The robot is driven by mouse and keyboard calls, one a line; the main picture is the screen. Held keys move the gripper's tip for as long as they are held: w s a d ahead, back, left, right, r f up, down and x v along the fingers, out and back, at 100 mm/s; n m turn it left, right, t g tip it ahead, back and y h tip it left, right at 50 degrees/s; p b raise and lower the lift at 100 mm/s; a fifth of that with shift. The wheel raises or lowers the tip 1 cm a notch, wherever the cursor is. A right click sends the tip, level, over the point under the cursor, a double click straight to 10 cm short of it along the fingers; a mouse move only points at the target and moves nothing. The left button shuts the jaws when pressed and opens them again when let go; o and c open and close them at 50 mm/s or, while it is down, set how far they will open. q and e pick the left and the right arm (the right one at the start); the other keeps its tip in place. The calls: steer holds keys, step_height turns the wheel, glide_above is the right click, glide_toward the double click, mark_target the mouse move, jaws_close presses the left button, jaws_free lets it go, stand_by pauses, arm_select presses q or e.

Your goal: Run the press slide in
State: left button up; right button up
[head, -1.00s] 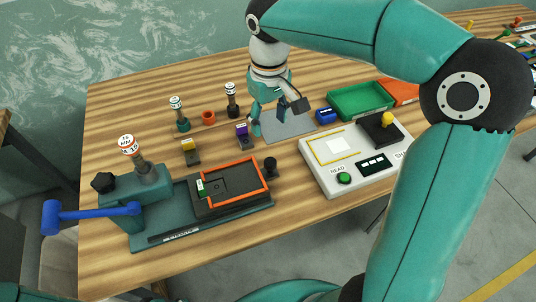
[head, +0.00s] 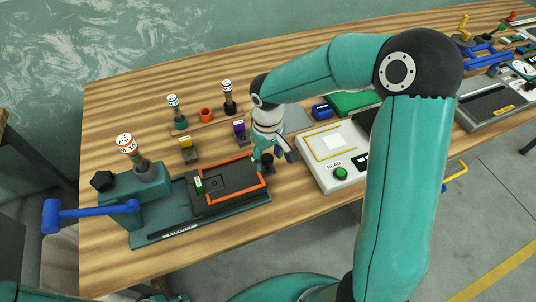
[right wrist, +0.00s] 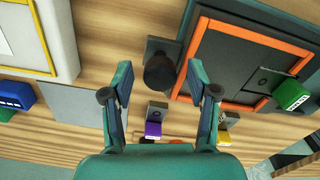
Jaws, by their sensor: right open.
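The press (head: 150,190) is a teal machine at the left of the table with a blue lever (head: 90,213). Its slide (head: 228,182) is a dark plate with an orange frame, lying on the base to the right of the press head. A black knob (head: 268,160) stands at the slide's right end; it also shows in the right wrist view (right wrist: 160,70). My right gripper (head: 274,160) is open at the knob, pointing down. In the right wrist view the knob appears between the fingertips (right wrist: 159,76), and I see no clear contact. My left gripper is out of view.
A green-labelled block (head: 198,185) sits on the slide. Yellow (head: 187,150) and purple (head: 240,132) blocks and several stamps stand behind it. A white console (head: 330,160) is close on the right. The wood in front of the press base is clear.

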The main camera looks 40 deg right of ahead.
jaws_close()
stand_by(0.3)
